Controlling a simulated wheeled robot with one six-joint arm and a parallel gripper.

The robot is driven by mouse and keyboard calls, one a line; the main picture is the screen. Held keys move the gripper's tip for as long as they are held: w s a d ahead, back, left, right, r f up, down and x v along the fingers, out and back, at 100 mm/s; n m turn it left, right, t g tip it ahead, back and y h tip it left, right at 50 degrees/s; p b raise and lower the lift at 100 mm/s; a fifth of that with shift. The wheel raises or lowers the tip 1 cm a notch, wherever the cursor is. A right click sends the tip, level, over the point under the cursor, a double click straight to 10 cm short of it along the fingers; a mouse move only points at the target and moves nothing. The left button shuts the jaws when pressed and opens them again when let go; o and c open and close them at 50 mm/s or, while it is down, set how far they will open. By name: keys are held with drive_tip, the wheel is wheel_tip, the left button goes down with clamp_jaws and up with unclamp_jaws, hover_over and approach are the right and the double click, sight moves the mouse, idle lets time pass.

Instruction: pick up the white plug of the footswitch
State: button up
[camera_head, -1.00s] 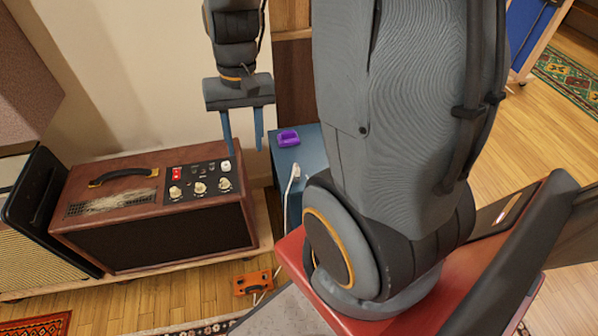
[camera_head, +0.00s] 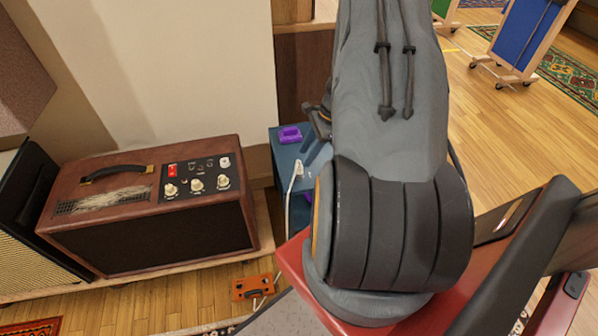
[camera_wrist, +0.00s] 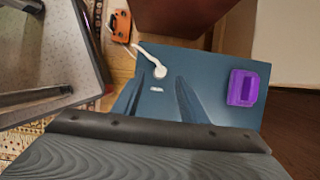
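The footswitch is a small orange box (camera_head: 252,287) on the floor in front of the amp, also at the top of the wrist view (camera_wrist: 120,25). Its white plug (camera_wrist: 160,72) is on the top of a blue box (camera_wrist: 215,68), with a white cable running off toward the footswitch. I cannot tell whether the plug is seated in anything. My gripper (camera_wrist: 160,80) is open and empty. Its two blue fingers point toward the plug, one on each side in the picture; the height gap is unclear. In the head view my arm hides most of the gripper.
A purple object (camera_wrist: 243,88) sits on the blue box, right of the plug in the wrist view. A brown amp (camera_head: 150,205) with knobs and a red switch stands left of the box in the head view. A wall is behind. Open wood floor lies at the right.

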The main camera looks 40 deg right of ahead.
sight(300, 165)
drive_tip(key=x, duration=0.6)
drive_tip(key=shift+w+a+f, duration=0.1)
drive_tip(key=shift+w+f, duration=0.05)
drive_tip(key=shift+f, duration=0.25)
drive_tip(key=shift+c, duration=0.3)
clamp_jaws()
